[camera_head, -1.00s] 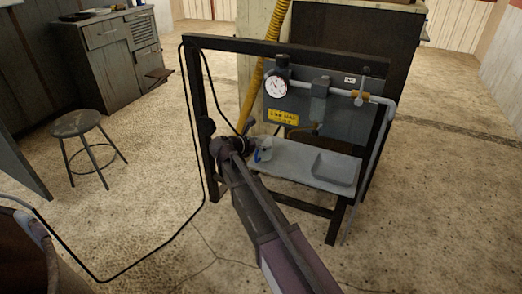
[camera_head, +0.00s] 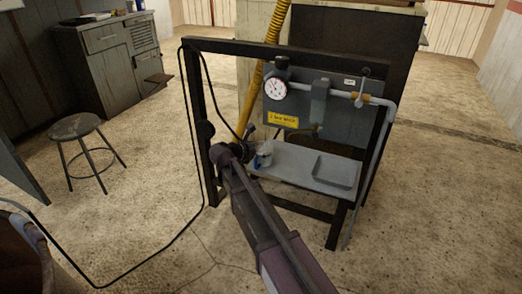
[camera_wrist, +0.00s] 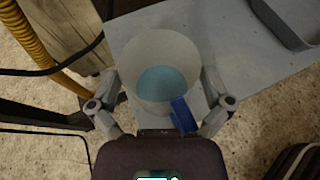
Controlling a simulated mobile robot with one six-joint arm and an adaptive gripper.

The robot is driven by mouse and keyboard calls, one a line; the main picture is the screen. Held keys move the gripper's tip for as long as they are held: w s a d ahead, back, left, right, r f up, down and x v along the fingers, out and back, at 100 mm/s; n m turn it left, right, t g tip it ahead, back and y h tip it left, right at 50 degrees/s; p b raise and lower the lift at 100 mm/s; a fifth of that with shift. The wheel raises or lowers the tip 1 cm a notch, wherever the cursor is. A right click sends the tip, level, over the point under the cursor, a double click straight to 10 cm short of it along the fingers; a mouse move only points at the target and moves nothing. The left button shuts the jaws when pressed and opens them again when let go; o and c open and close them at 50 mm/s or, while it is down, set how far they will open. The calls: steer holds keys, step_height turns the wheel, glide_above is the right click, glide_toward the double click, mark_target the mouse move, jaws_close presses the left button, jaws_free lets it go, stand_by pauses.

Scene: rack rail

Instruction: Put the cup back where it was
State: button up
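The cup (camera_head: 263,158) is small and pale, with blue on it, at the left end of the grey shelf (camera_head: 290,170) of the rack. In the wrist view the cup (camera_wrist: 150,50) is seen from above, with blue in its bottom and a blue handle (camera_wrist: 183,114) at the lower right. My gripper (camera_wrist: 160,85) has one finger on each side of the cup and looks shut on it. In the head view my gripper (camera_head: 250,150) is at the shelf's left edge. The cup looks upright, at or very near the shelf; its underside is hidden.
A grey tray (camera_head: 333,172) sits on the shelf's right part. A panel with a gauge (camera_head: 275,90) and a pipe (camera_head: 375,98) stands behind. The rack's dark post (camera_head: 197,110), a black cable (camera_head: 197,200) and a yellow hose (camera_head: 252,95) are close by. The shelf's middle is clear.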

steer(key=shift+r, duration=0.2)
steer(key=shift+s+a+r+p, duration=0.1)
steer(key=shift+s+a+p, duration=0.1)
steer(key=shift+p, duration=0.1)
steer(key=p+v, duration=0.4)
steer(key=v, duration=0.7)
steer(key=shift+a+r, duration=0.15)
steer(key=shift+s, duration=0.1)
stand_by(0.3)
